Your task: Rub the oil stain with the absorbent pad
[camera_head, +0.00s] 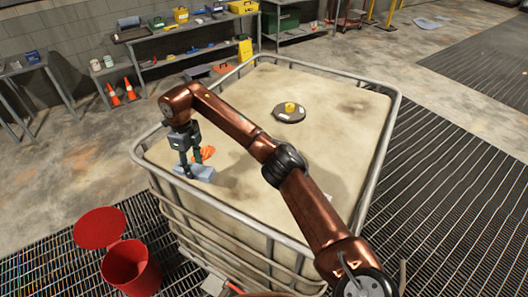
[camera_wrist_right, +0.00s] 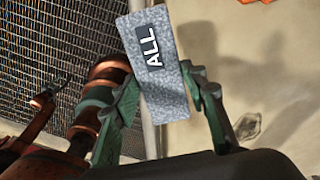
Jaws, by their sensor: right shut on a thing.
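My right gripper (camera_head: 188,168) is shut on the grey absorbent pad (camera_head: 199,174), at the near left edge of the tank top. In the right wrist view the pad (camera_wrist_right: 165,95) shows a dark label reading "ALL" and sits between the two fingers of the right gripper (camera_wrist_right: 166,100). I cannot tell whether the pad touches the surface. Dark brown stains mark the pale tank top, one of them a patch (camera_head: 355,105) at the far right; I cannot tell which is the oil stain. My left gripper is not clear; copper arm parts show at the left of the wrist view.
The pale tank (camera_head: 230,100) has a raised metal rail around its top. An orange cloth (camera_head: 207,151) lies just behind the pad. A round dark lid with a yellow cap (camera_head: 290,107) stands toward the back. A red bucket (camera_head: 130,268) is on the floor grating at left.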

